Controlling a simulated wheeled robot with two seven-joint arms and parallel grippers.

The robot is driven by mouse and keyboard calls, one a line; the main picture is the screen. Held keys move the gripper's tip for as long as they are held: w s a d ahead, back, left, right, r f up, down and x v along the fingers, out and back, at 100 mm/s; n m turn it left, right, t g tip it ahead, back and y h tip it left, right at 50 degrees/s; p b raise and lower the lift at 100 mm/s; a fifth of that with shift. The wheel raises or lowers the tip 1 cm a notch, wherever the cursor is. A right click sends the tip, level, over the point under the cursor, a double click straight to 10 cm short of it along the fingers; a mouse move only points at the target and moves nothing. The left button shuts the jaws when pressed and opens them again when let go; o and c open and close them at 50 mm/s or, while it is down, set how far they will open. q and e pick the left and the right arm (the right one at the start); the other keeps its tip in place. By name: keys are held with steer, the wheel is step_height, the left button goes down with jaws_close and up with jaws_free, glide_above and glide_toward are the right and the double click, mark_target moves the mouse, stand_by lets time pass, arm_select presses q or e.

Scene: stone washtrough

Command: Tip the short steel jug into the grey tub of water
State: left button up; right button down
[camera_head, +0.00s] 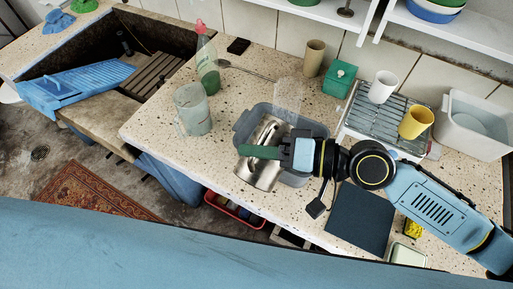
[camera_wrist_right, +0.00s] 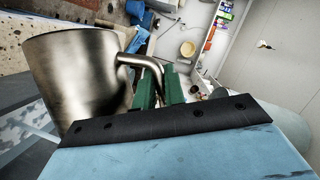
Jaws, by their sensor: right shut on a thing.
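The short steel jug (camera_head: 262,178) is in my right gripper (camera_head: 262,152), whose green fingers cross in front of it. In the right wrist view the steel jug (camera_wrist_right: 78,82) fills the left side, and the green fingers (camera_wrist_right: 158,88) are shut on its bent handle. In the head view the jug is over the front left part of the grey tub (camera_head: 243,124). The gripper and jug hide much of the tub's inside, so the water is hard to make out. I cannot tell whether anything pours. My left gripper is not in view.
A green box (camera_head: 339,78) and a rack (camera_head: 375,122) with white (camera_head: 383,87) and yellow (camera_head: 416,122) cups are behind right. A dark mat (camera_head: 360,217) lies near the front edge.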

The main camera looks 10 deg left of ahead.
mark_target(268, 133)
steer(key=shift+w+d+f+m+b, duration=0.15)
steer(key=shift+w+m+b, duration=0.3)
steer(key=shift+b, duration=0.5)
steer(key=shift+w+d+m+y+b, duration=0.15)
steer(key=shift+w+m+y+b, duration=0.25)
steer(key=shift+b, duration=0.15)
steer(key=shift+w+d+m+b, duration=0.15)
steer(key=shift+w+m+b, duration=0.15)
steer(key=shift+b, duration=0.35)
steer(key=shift+w+d+m+g+b, duration=0.15)
steer(key=shift+w+m+g+b, duration=0.1)
steer(key=shift+w+g+b, duration=0.2)
steer(key=shift+w+d+r+y, duration=0.1)
steer(key=shift+w+r+y, duration=0.05)
steer(key=shift+r+y, duration=0.15)
